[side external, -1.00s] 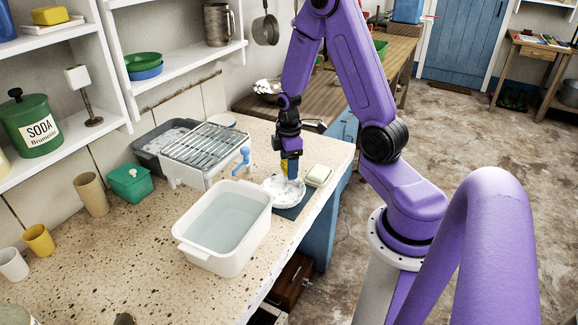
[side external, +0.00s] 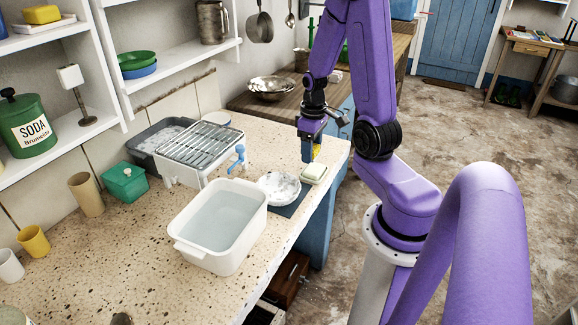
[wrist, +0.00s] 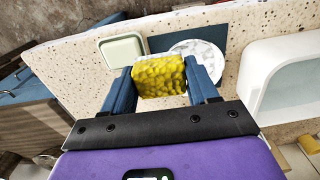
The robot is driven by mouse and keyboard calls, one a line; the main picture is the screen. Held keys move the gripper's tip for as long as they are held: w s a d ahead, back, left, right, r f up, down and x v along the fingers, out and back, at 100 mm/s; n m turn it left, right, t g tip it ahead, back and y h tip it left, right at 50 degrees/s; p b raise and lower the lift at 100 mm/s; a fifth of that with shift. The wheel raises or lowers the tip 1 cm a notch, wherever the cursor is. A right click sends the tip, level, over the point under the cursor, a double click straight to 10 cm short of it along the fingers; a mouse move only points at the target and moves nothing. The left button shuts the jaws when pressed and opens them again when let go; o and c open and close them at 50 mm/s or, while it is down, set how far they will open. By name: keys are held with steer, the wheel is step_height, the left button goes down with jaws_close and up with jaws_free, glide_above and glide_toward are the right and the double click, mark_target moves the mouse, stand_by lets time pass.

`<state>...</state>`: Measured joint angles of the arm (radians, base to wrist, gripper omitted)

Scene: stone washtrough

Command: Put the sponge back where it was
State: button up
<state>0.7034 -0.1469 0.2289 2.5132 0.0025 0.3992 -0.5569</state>
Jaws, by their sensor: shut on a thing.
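My gripper (side external: 311,155) is shut on the yellow sponge (wrist: 160,76), which sits between the two blue fingers in the wrist view. In the side view only a small yellow part of the sponge (side external: 317,152) shows beside the fingers. The gripper holds it above the counter, close over a small pale green dish (side external: 314,173). In the wrist view this dish (wrist: 122,50) lies beside the sponge, to the left. A white plate with foamy marks (side external: 279,187) lies on a dark blue mat (side external: 290,209), left of the gripper; the sponge partly covers it in the wrist view.
A white basin of water (side external: 222,222) stands in front of the plate. A wire rack (side external: 202,146) and a grey tub (side external: 160,136) stand behind it. The counter's right edge (side external: 328,208) is close to the dish. A green box (side external: 125,184) stands at the left.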

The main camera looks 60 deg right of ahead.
steer(key=w+d+f, duration=0.4)
steer(key=w+d, duration=0.1)
steer(key=w, duration=0.2)
glide_above(289, 168)
steer(key=f, duration=0.4)
steer(key=shift+s+a+f, duration=0.15)
steer(key=shift+s+f, duration=0.2)
steer(key=shift+f, duration=0.05)
steer(key=shift+w+f, duration=0.2)
steer(key=shift+f, duration=0.15)
steer(key=shift+w+d+f, duration=0.1)
steer(key=shift+d+f, duration=0.1)
steer(key=shift+f, duration=1.4)
steer(key=shift+f, duration=0.1)
steer(key=o, duration=0.7)
steer(key=shift+o, duration=0.2)
